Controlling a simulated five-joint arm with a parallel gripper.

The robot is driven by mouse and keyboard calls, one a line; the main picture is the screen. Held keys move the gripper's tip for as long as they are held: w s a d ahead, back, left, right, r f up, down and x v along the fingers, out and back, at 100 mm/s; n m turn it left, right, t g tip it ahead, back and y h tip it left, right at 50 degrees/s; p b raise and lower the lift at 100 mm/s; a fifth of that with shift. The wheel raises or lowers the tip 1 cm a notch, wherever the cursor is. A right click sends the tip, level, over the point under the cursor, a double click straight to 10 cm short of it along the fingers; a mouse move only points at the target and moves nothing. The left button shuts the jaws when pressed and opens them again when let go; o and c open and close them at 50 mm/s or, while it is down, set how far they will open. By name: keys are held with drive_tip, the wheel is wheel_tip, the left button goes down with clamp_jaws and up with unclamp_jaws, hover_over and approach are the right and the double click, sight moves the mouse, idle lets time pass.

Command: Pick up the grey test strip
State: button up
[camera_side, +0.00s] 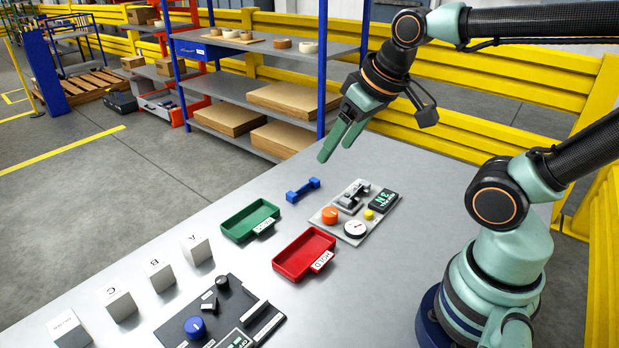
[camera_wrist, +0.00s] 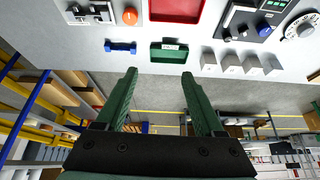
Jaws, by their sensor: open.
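My gripper (camera_side: 336,151) is open and empty, held above the far side of the table; its two green fingers also show in the wrist view (camera_wrist: 159,74). I cannot identify a grey test strip with certainty. A light grey bar (camera_side: 254,310) lies along the right side of the black panel (camera_side: 232,293) at the front left, far from my gripper. A grey clamp-like fixture (camera_side: 352,197) sits on the grey panel (camera_side: 322,222), below and near my gripper; whether it holds a strip is too small to tell.
A green tray (camera_side: 236,231), a red tray (camera_side: 289,272) and a blue dumbbell-shaped piece (camera_side: 303,190) stand mid-table. Several white blocks (camera_side: 163,278) line the left edge. The grey panel bears an orange knob (camera_side: 330,215) and a dial (camera_side: 355,229). Shelving (camera_side: 345,49) stands beyond the table.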

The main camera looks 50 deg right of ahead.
drive_tip(key=w+d+f+m+g, duration=0.1)
drive_tip(key=w+d+m+g, duration=0.1)
drive_tip(key=w+d+m, duration=0.35)
drive_tip(key=m+g, duration=0.4)
drive_tip(key=m, duration=0.8)
hover_over(365, 183)
wheel_tip(365, 183, down, 12)
drive_tip(key=f, duration=0.5)
drive_tip(key=shift+s+d+f, duration=0.15)
drive_tip(key=shift+s+f, duration=0.15)
drive_tip(key=shift+w+a+f, duration=0.15)
drive_tip(key=shift+f, duration=1.2)
drive_tip(key=shift+w+a+f, duration=0.1)
drive_tip(key=shift+f, duration=1.25)
clamp_jaws()
